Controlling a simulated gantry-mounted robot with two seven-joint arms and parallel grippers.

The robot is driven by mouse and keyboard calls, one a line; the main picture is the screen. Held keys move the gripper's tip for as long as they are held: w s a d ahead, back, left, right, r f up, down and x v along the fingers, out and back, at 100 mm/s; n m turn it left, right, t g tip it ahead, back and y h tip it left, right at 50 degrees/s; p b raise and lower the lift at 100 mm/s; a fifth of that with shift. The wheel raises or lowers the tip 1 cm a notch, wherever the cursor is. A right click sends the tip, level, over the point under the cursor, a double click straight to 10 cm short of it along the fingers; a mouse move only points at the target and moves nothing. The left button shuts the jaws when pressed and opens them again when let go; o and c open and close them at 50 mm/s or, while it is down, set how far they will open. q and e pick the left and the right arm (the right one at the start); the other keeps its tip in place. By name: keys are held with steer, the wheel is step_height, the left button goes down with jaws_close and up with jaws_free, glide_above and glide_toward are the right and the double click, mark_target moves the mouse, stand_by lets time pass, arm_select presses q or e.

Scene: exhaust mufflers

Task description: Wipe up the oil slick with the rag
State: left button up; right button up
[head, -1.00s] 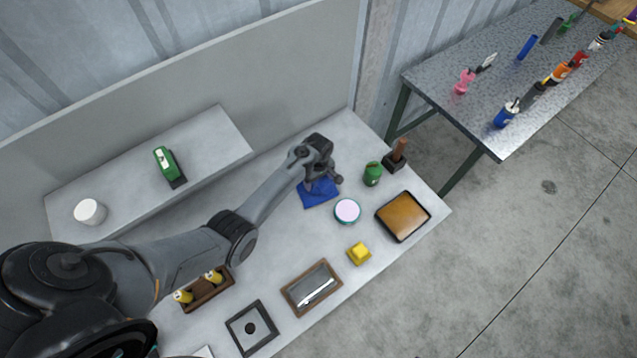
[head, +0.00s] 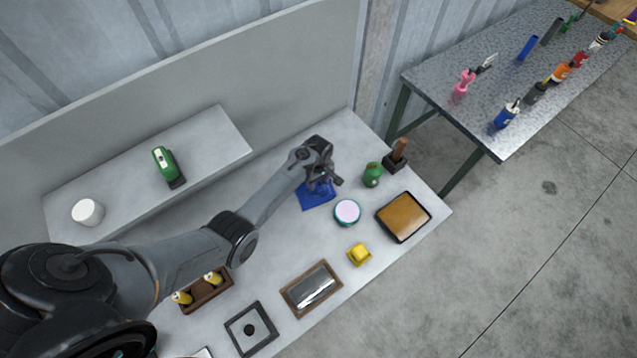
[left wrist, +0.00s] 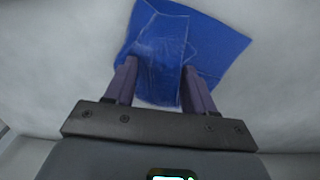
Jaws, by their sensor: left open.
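The rag is a blue cloth (head: 316,201) lying on the bench toward its back right. My left gripper (head: 322,184) is right over it. In the left wrist view the two fingers (left wrist: 160,68) are open, one on each side of a raised fold of the rag (left wrist: 214,45). I cannot tell whether they touch the cloth. A shiny amber-brown surface (head: 403,216) fills a black-rimmed tray at the right end of the bench. A dark glossy surface lies in a brown-framed tray (head: 296,300) at the front. I cannot tell which is the oil slick. My right gripper is not in view.
Near the rag stand a round pale-topped tin (head: 347,212), a green can (head: 372,175) and a brown-handled block (head: 397,157). A yellow block (head: 359,254) and a black square frame (head: 251,329) sit toward the front. A raised shelf (head: 215,150) runs behind my arm.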

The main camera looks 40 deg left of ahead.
arm_select(q)
jaws_close()
stand_by(0.4)
step_height(320, 180, up, 12)
steer(key=p, duration=1.2)
steer(key=shift+p, duration=0.3)
